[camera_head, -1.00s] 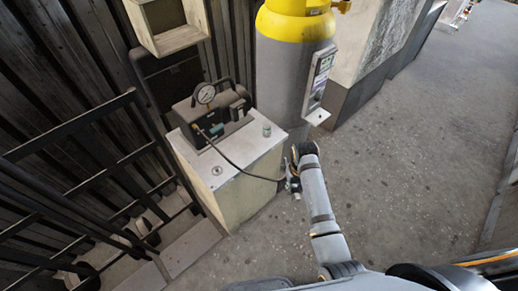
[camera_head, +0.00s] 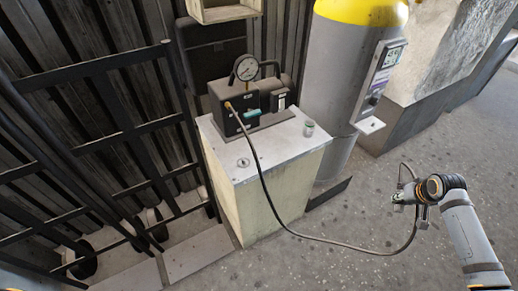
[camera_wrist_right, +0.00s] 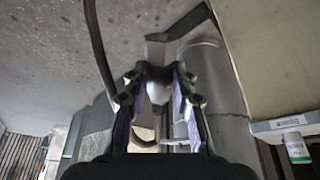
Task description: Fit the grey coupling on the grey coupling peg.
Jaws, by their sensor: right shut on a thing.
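My right gripper (camera_head: 405,196) is at the right of the head view, above the floor and apart from the cabinet. In the right wrist view its two fingers (camera_wrist_right: 158,76) are closed on a grey piece, which I take for the grey coupling (camera_wrist_right: 157,92). A dark hose (camera_head: 340,240) runs from the gauge unit in a long sagging curve to this gripper. The coupling is too small to make out in the head view. I cannot pick out the grey coupling peg for certain. My left gripper is not in view.
A grey tank with a yellow top (camera_head: 338,75) stands behind, with a panel (camera_head: 384,72). Black railings (camera_head: 100,145) stand at left. Floor is clear around the gripper.

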